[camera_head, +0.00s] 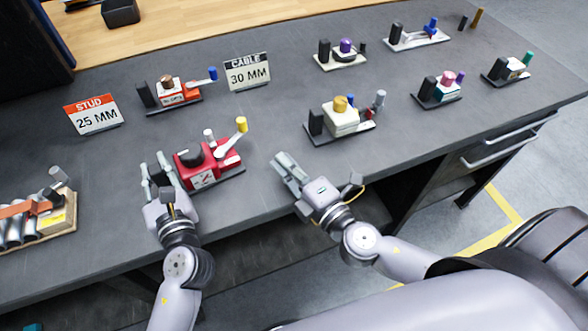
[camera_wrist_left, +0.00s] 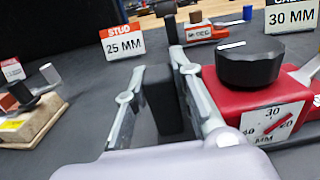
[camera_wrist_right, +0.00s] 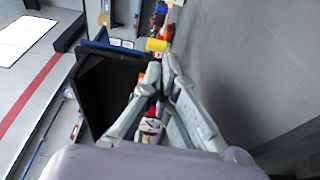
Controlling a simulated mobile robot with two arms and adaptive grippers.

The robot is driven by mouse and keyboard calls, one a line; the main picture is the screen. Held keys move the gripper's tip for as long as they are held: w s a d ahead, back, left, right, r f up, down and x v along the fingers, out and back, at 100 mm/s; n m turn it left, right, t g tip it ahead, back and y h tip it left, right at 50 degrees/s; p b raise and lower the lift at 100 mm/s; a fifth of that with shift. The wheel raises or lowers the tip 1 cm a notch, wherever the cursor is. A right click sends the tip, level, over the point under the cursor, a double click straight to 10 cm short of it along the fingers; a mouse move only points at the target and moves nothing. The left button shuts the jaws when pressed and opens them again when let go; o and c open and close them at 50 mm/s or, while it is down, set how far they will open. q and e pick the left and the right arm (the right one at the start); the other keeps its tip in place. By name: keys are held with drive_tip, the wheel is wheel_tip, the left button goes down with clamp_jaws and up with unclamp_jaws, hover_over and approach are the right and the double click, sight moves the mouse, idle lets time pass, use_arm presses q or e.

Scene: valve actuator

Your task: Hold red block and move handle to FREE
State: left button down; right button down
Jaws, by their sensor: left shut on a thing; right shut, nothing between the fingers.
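The red block (camera_head: 226,164) sits on the bench with a black knob (camera_head: 190,153) on top and a white scale plate on its front. A pale handle with a yellow tip (camera_head: 241,125) rises at its right end. In the left wrist view the red block (camera_wrist_left: 262,100) is at the right. My left gripper (camera_head: 160,170) is shut around the upright black post (camera_wrist_left: 162,98) beside the red block. My right gripper (camera_head: 285,162) is shut and empty, to the right of the red block, apart from the handle. The yellow tip (camera_wrist_right: 156,45) shows beyond its fingers. No FREE mark is legible.
A cream unit with a gold knob (camera_head: 341,104) stands to the right. A STUD 25 MM sign (camera_head: 92,114) and a CABLE 30 MM sign (camera_head: 248,72) stand behind. A tan fixture (camera_head: 65,215) is at the left. Bare grey bench lies between the units.

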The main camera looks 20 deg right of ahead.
use_arm(q)
drive_tip(key=shift+f, duration=0.1)
use_arm(e)
drive_tip(key=shift+v, duration=1.4)
drive_tip(key=shift+d, duration=0.1)
use_arm(q)
drive_tip(key=c, duration=1.3)
unclamp_jaws()
